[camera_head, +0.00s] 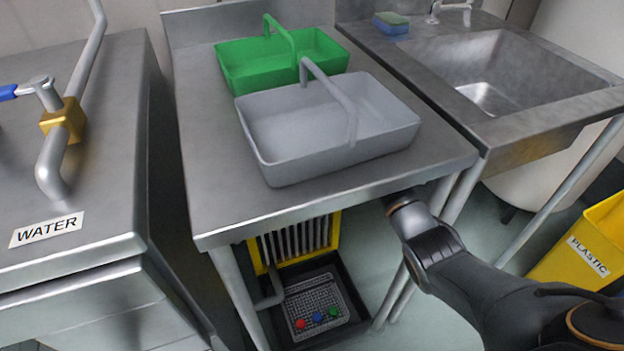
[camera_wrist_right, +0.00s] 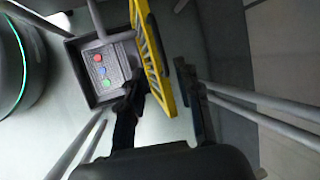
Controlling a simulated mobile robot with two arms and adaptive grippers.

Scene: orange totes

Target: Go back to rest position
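My right arm comes in from the right in the head view. Its wrist is beside the front right corner of the steel table (camera_head: 215,205), below the top's level, and the fingers cannot be made out there. My left gripper is not in view.
A grey basket (camera_head: 285,160) and a green basket (camera_head: 240,72) stand on the table. Beneath are a yellow rack (camera_head: 336,225) and a black tray (camera_head: 357,300) with red, blue and green buttons. Table legs (camera_head: 455,200) stand close to my right arm. A yellow PLASTIC bin (camera_head: 560,265) stands right.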

